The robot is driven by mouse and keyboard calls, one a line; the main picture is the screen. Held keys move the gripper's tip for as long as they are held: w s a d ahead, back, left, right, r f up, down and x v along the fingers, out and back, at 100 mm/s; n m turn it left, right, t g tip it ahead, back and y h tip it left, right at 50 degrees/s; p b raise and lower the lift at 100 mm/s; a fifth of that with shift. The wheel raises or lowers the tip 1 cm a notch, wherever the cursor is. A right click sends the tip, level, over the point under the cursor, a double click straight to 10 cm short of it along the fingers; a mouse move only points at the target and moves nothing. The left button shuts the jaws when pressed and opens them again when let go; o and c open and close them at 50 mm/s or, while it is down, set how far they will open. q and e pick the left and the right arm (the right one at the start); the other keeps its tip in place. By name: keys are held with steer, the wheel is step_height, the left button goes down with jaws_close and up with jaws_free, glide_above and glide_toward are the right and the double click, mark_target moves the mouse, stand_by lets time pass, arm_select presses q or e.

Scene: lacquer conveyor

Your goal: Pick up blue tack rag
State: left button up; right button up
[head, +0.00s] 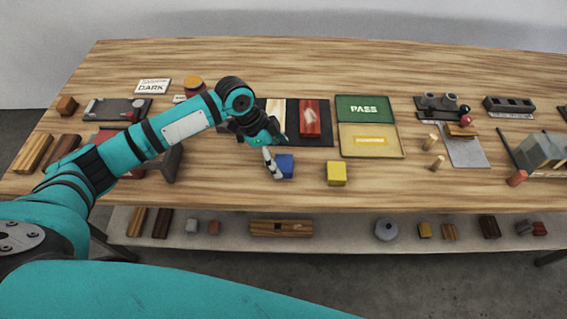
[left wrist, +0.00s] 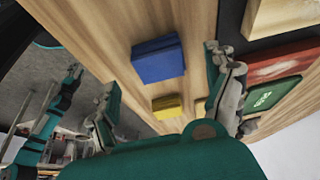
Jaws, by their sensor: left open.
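The blue tack rag (head: 287,167) looks like a small blue block and lies near the front edge of the wooden table, left of a yellow block (head: 336,173). My left gripper (head: 272,160) is open just beside the rag, at its left and partly over it. In the left wrist view the rag (left wrist: 158,60) shows whole, ahead of and between the two spread fingers of my gripper (left wrist: 168,98). Nothing is held between the fingers. I cannot tell whether a finger touches the rag.
A dark mat with a red panel (head: 309,118) lies behind the rag. A green PASS panel (head: 364,109) with a yellow tray (head: 371,153) stands right of it. A lower shelf (head: 340,236) holds several small items. The table between rag and yellow block is bare.

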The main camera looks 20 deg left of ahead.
mark_target(282, 162)
arm_select(q)
steer(key=x, duration=0.3)
steer(key=shift+f+p, duration=0.3)
steer(key=c, duration=1.1)
arm_select(e)
steer(key=shift+s+r, duration=0.45)
steer(key=shift+s, duration=0.4)
arm_select(q)
steer(key=shift+o, duration=0.2)
steer(key=shift+w+r, duration=0.1)
steer(key=shift+r, duration=0.4)
step_height(282, 162, up, 2)
steer(key=shift+r+b, duration=0.15)
steer(key=shift+b, duration=0.5)
steer(key=s+d+b, duration=0.1)
steer(key=s+d, duration=0.1)
steer(key=s, duration=0.5)
steer(key=s+d+r+b, duration=0.1)
steer(key=s+d, duration=0.2)
steer(key=s, duration=0.5)
steer(key=shift+d+r, duration=0.3)
steer(key=shift+r, duration=0.05)
arm_select(e)
step_height(282, 162, down, 4)
steer(key=shift+s+r, duration=0.15)
arm_select(q)
steer(key=shift+s, duration=0.1)
